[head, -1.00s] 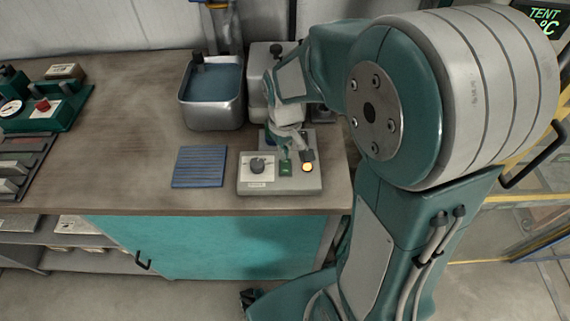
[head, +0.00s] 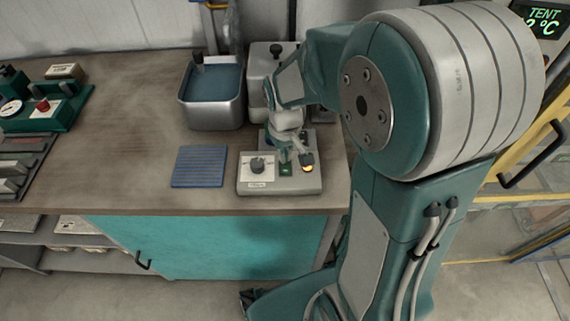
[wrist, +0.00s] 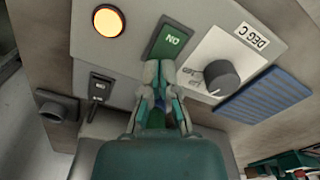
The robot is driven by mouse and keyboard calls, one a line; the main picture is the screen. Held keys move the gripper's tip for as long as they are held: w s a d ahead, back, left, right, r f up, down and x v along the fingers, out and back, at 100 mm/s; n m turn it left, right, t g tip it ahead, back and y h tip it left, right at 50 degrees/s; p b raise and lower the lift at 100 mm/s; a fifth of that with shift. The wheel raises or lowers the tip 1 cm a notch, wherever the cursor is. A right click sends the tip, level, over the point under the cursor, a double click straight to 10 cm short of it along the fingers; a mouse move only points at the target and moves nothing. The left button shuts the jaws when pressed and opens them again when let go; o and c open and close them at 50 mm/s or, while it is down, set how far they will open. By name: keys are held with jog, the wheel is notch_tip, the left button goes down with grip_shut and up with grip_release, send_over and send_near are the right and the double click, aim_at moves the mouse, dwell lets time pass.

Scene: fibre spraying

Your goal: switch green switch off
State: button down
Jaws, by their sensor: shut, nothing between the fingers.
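The green switch (wrist: 168,40) is a flat rectangle with the word ON on it, set in a grey control box (head: 280,186). In the head view a small part of the green switch (head: 286,169) shows under my gripper (head: 292,156). In the wrist view my gripper (wrist: 161,72) is shut and empty, with its fingertips at the near edge of the switch. I cannot tell whether they touch it. A round orange lamp (wrist: 108,20) beside the switch is lit.
A dial knob (wrist: 221,77) marked DEG C and a blue ribbed mat (head: 199,167) lie on the other side of the switch. A small black toggle (wrist: 98,88) is close to my fingers. A metal basin (head: 211,112) stands behind; the bench's middle is clear.

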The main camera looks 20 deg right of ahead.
jog(key=shift+f, duration=0.35)
jog(key=shift+r, duration=3.55)
jog(key=shift+s+r, duration=0.2)
jog(key=shift+r, duration=0.15)
jog(key=s+r+m+t, duration=0.2)
jog(key=s+r+t, duration=0.3)
jog(key=s+r, duration=0.4)
jog(key=s, duration=0.4)
jog(key=shift+s+t, duration=0.3)
jog(key=shift+s, duration=0.1)
